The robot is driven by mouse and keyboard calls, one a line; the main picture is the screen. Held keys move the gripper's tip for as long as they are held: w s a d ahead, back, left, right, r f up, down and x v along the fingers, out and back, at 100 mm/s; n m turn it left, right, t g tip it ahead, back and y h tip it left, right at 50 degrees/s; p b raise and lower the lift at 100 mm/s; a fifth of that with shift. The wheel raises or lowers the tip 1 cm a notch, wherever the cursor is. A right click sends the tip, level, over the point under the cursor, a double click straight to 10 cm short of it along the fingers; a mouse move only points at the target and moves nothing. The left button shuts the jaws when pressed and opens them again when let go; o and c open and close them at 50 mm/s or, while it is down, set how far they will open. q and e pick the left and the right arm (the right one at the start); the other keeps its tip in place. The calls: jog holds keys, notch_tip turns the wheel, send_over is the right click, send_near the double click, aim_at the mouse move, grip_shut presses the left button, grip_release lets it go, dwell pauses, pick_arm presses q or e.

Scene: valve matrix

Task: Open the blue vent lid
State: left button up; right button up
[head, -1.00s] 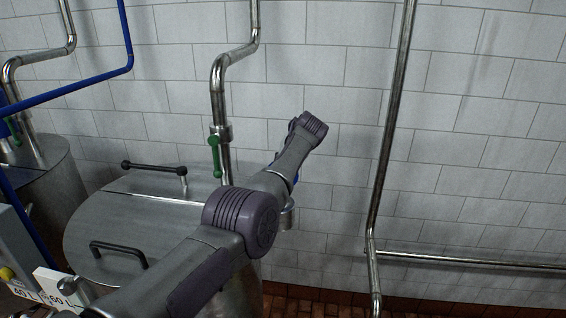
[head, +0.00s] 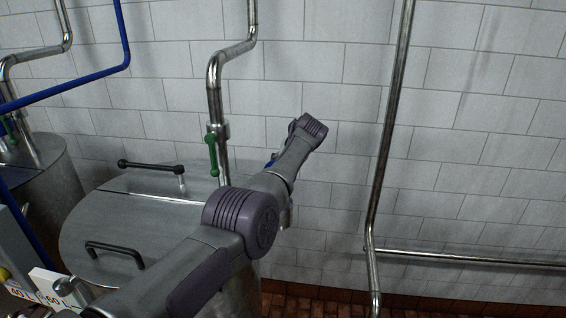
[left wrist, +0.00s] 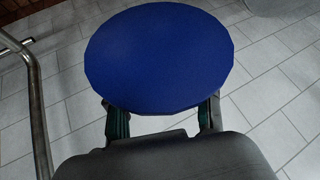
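The blue vent lid (left wrist: 160,58) is a round blue disc filling the upper middle of the left wrist view. In the head view only a small blue edge (head: 270,161) shows beside my left forearm. My left gripper (left wrist: 163,118) is right at the lid; its two fingers are apart, with a gap between them, and their tips are hidden behind the disc. Whether they touch the lid cannot be seen. In the head view my arm hides the gripper. The metal vent neck (head: 287,216) is mostly hidden behind my arm. My right gripper is not in view.
The steel tank top (head: 95,225) carries a near black handle (head: 115,247) and a far one (head: 150,167). A pipe with a green valve handle (head: 213,155) rises behind it. A vertical pipe (head: 385,150) stands to the right, with free room between it and my arm.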

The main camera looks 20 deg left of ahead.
pick_arm(q)
jog(key=shift+a+r, duration=0.1)
jog(key=shift+r, duration=0.05)
jog(key=v, duration=1.2)
jog(key=shift+c, duration=0.4)
